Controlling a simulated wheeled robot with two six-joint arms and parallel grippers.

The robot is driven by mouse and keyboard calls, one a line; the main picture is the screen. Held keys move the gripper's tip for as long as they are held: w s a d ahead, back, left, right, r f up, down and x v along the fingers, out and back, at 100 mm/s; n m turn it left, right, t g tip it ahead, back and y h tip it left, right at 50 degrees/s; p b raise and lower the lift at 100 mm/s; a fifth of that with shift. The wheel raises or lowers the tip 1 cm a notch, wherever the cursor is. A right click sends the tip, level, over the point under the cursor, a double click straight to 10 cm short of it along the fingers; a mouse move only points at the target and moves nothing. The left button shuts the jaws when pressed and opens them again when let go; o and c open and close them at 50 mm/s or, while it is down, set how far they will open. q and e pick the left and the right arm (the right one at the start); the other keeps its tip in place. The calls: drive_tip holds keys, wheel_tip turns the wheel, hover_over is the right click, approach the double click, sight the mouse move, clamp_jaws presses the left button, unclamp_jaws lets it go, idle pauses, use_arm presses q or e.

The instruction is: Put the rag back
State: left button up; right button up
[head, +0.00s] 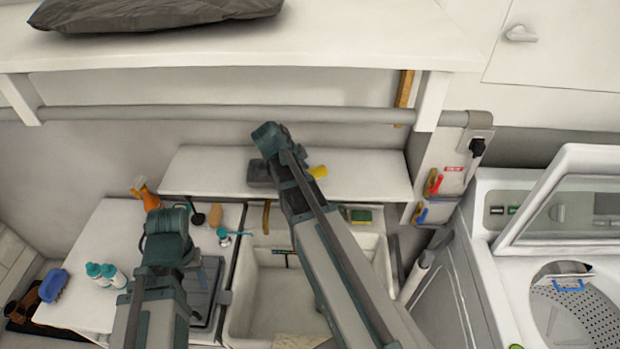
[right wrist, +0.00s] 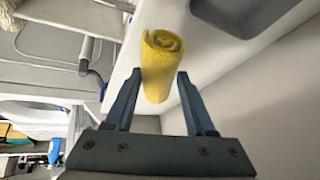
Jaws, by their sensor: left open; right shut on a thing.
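The rag is a yellow roll that shows in the head view (head: 318,171) at the white wall shelf (head: 370,180), partly behind my right arm. In the right wrist view the rolled rag (right wrist: 160,60) is between the two fingers of my right gripper (right wrist: 159,76), which is shut on it. Its spiral end faces the camera, and the white shelf surface is close behind it. I cannot tell whether the rag touches the shelf. My left gripper (head: 167,235) is open and empty over the white counter at left; its fingertips are not clear.
A grey tray (head: 260,173) sits on the shelf beside the rag. A washing machine (head: 470,290) stands at right. A pipe runs above the shelf.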

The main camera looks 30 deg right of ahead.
drive_tip(key=shift+w+d, duration=0.1)
drive_tip(key=shift+d, duration=0.25)
drive_tip(key=f+b, duration=0.3)
drive_tip(key=shift+w+d, duration=0.1)
drive_tip(key=shift+d, duration=0.25)
drive_tip(key=shift+f+b, duration=0.3)
drive_tip(key=shift+b, duration=0.05)
drive_tip(key=shift+f, duration=0.2)
drive_tip(key=o, duration=1)
drive_tip(key=shift+r, duration=0.1)
drive_tip(key=shift+o, duration=0.2)
drive_tip(key=p+v, duration=0.9)
drive_tip(key=v, duration=0.1)
drive_tip(key=shift+r, duration=0.3)
drive_tip(key=shift+p+v, duration=0.7)
drive_tip(key=shift+v, duration=0.15)
